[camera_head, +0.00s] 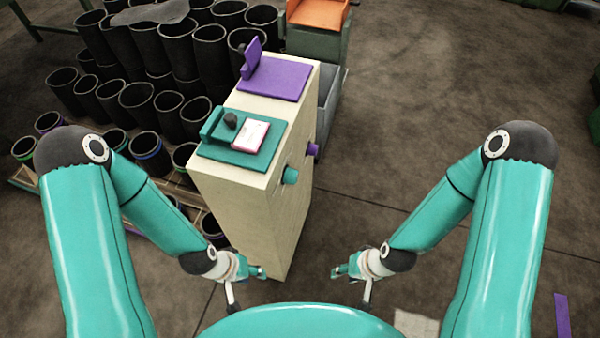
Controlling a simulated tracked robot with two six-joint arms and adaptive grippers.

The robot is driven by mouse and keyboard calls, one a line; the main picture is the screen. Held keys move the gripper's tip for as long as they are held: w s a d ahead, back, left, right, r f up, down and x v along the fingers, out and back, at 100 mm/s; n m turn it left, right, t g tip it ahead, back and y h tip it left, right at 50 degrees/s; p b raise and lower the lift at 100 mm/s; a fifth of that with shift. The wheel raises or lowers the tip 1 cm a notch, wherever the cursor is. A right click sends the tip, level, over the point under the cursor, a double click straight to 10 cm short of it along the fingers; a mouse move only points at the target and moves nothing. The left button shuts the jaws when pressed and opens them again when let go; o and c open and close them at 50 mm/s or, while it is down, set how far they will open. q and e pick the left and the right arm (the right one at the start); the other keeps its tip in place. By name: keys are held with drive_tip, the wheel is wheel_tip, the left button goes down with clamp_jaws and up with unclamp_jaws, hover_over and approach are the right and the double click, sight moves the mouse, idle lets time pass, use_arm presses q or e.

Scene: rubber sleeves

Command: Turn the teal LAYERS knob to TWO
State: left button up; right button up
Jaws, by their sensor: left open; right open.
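The teal knob (290,175) sticks out from the right-hand side of a tall cream cabinet (240,220), below a teal panel (212,150) on its top. Any LAYERS or TWO marking is too small to read. A purple knob (313,150) sits farther back on the same side. My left gripper (262,272) is open and low, near the cabinet's front bottom corner, apart from the knob. My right gripper (336,271) is open and empty over the floor, right of the cabinet and nearer me than the teal knob.
A purple panel (275,80) is on the cabinet top behind the teal one. Several black sleeves (137,97) stand in rows at left and back. A grey bin (328,97) and an orange-topped green box (317,38) are behind.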

use_arm(q)
drive_tip(key=shift+o, duration=0.3)
use_arm(e)
drive_tip(key=shift+o, duration=0.3)
use_arm(q)
drive_tip(key=shift+o, duration=0.8)
use_arm(e)
drive_tip(key=shift+o, duration=2)
drive_tip(key=shift+d+f+m, duration=0.25)
drive_tip(key=shift+f+m, duration=0.05)
drive_tip(key=m+t+y+b, duration=0.5)
drive_tip(key=m+y+b, duration=0.65)
drive_tip(key=m, duration=0.75)
approach(297, 177)
use_arm(q)
wheel_tip(297, 177, down, 9)
drive_tip(key=p, duration=0.3)
drive_tip(key=shift+r, duration=0.2)
use_arm(e)
drive_tip(key=shift+y, duration=0.85)
drive_tip(key=x, duration=0.3)
drive_tip(key=f+x, duration=0.1)
drive_tip(key=x, duration=0.5)
drive_tip(key=shift+w+a+f, duration=0.2)
drive_tip(key=shift+w, duration=0.05)
